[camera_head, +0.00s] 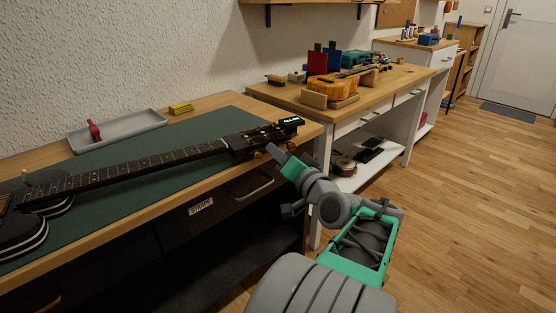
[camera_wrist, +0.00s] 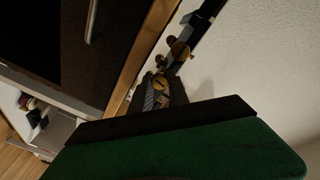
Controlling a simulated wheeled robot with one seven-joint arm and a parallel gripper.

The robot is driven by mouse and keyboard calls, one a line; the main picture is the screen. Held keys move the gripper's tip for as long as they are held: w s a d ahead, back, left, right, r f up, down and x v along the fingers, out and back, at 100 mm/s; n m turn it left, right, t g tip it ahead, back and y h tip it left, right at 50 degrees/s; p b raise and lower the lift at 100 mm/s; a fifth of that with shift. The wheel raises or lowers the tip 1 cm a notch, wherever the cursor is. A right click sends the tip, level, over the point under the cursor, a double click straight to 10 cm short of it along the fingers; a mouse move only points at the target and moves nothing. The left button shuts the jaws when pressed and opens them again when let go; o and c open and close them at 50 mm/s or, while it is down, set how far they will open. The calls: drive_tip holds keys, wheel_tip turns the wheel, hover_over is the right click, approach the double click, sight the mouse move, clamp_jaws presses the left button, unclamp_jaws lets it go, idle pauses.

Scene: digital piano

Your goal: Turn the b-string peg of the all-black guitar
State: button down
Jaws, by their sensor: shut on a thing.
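The all-black guitar (camera_head: 110,173) lies on its back along the green mat, its headstock (camera_head: 262,139) towards the right end of the bench. A small clip-on device with a lit display (camera_head: 291,121) sits at the headstock's tip. Gold tuning pegs show along the headstock edge, one (camera_wrist: 179,50) clear in the wrist view. My gripper (camera_head: 272,149) reaches the headstock's near edge from the right. In the wrist view its fingertips are shut on a gold peg (camera_wrist: 160,82). The grip is dark and partly hidden, and I cannot tell which string this peg serves.
A grey tray (camera_head: 135,126) with a red tool (camera_head: 94,131) and a yellow block (camera_head: 180,108) lie at the back of the bench. A second bench (camera_head: 400,80) with an orange-yellow instrument body stands beyond. The wooden floor at right is clear.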

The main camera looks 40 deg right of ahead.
idle(0.3)
drive_tip(key=c, duration=1.3)
unclamp_jaws()
drive_tip(key=shift+o, duration=0.2)
drive_tip(key=p+v, duration=0.1)
drive_tip(key=v, duration=0.6)
drive_tip(key=shift+s+a+p, duration=0.15)
drive_tip(key=shift+s+p, duration=0.2)
drive_tip(key=shift+s, duration=0.05)
